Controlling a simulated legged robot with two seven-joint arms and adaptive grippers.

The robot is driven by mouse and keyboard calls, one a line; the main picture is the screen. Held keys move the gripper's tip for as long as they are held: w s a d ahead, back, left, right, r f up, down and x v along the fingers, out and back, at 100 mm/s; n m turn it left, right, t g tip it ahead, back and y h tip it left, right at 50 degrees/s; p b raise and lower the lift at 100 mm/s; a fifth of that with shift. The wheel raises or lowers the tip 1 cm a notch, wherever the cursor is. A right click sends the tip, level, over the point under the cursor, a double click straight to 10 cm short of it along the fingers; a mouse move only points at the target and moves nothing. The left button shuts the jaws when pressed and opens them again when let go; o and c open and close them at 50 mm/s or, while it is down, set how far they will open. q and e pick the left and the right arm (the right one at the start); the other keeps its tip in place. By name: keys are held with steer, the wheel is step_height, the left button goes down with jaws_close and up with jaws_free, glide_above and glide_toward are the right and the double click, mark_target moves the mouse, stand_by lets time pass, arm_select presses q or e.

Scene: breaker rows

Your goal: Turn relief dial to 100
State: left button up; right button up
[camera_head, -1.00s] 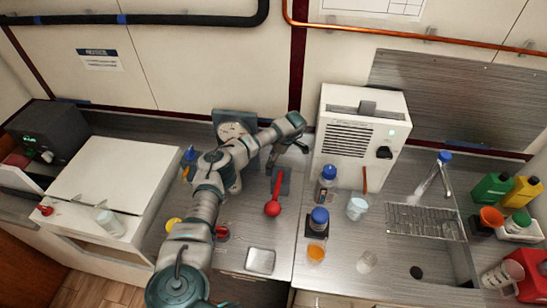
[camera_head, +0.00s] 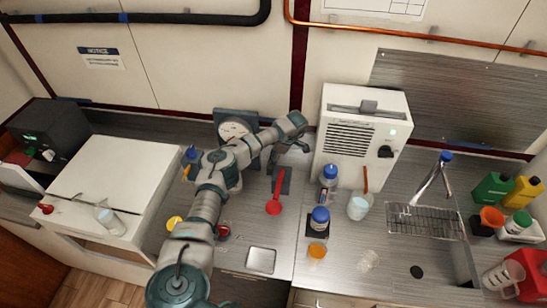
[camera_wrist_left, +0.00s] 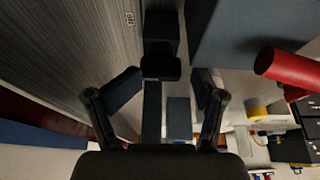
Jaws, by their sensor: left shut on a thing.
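A round white dial face (camera_head: 233,129) sits on a dark green backing against the back wall, partly hidden by my left arm; its markings are too small to read. My left gripper (camera_head: 276,160) is right of it, above the back of the counter, and points down. In the left wrist view its two dark fingers (camera_wrist_left: 157,97) stand apart around a grey-blue part with a dark block (camera_wrist_left: 160,45) behind it. The gripper is shut on this part, but I cannot tell if it belongs to the dial. My right gripper is not in view.
A red-handled lever (camera_head: 274,205) lies just in front of the gripper; its red handle (camera_wrist_left: 288,66) also shows in the left wrist view. A white unit (camera_head: 361,135) stands close at right. Blue-capped bottles (camera_head: 320,219) and a metal tray (camera_head: 260,260) are nearer the front.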

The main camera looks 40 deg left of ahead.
arm_select(q)
steer(key=shift+s+a+f, duration=0.1)
steer(key=shift+s, duration=0.05)
steer(key=r, duration=0.9)
steer(key=shift+w+r, duration=0.2)
steer(key=shift+r, duration=0.35)
